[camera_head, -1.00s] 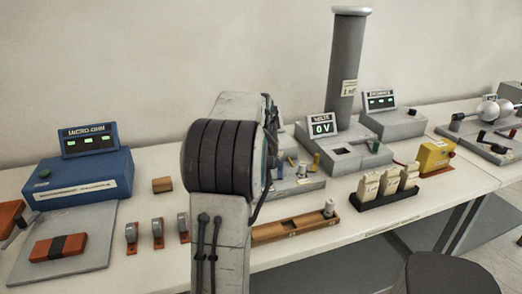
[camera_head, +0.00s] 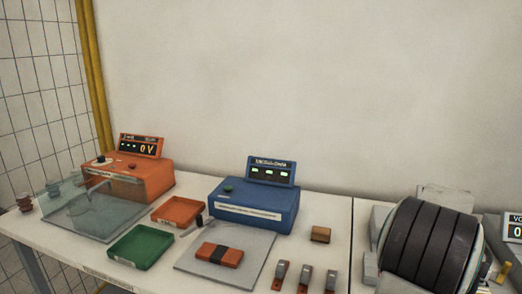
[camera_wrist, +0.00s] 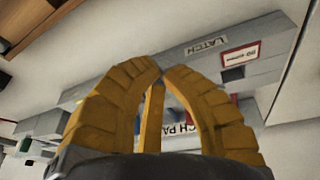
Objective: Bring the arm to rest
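My gripper (camera_wrist: 161,70) shows in the wrist view as two yellow ribbed fingers. They bow apart lower down and their tips come together, with no object seen between the tips. A grey unit (camera_wrist: 190,65) with "LATCH" and other labels lies beyond the fingers, partly hidden by them. My gripper is not visible in the head view.
The white bench holds an orange meter (camera_head: 140,178), a blue micro-ohm unit (camera_head: 254,208), an orange tray (camera_head: 178,211) and a green tray (camera_head: 142,248). A clear-covered plate (camera_head: 92,215) lies at left. Small clips (camera_head: 305,277) stand near the front. The wall behind is bare.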

